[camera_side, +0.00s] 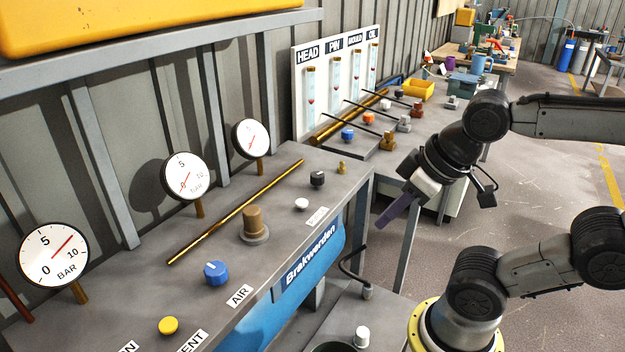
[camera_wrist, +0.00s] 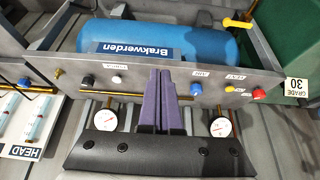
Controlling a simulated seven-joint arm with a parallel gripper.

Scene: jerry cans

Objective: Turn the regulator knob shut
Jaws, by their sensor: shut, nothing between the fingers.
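Several knobs sit on the grey sloped panel. A brown cylindrical knob (camera_side: 255,222) on a round base stands near its middle. A blue knob (camera_side: 216,272) sits by the AIR label and also shows in the wrist view (camera_wrist: 196,88). A yellow knob (camera_side: 168,325), a white knob (camera_side: 301,204) and a black knob (camera_side: 317,179) are nearby. I cannot tell which one is the regulator knob. My gripper (camera_side: 384,222) has purple fingers, shut and empty, in the air right of the panel. In the wrist view its fingers (camera_wrist: 159,72) cover the panel's middle, hiding the brown knob.
Three dial gauges stand behind the panel; the nearest BAR gauge (camera_side: 53,255) points between 5 and 10. A brass rod (camera_side: 236,212) runs along the panel. A blue Brakwerden tank (camera_wrist: 175,40) is beneath. A red knob (camera_wrist: 258,94) shows in the wrist view. Air around my gripper is clear.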

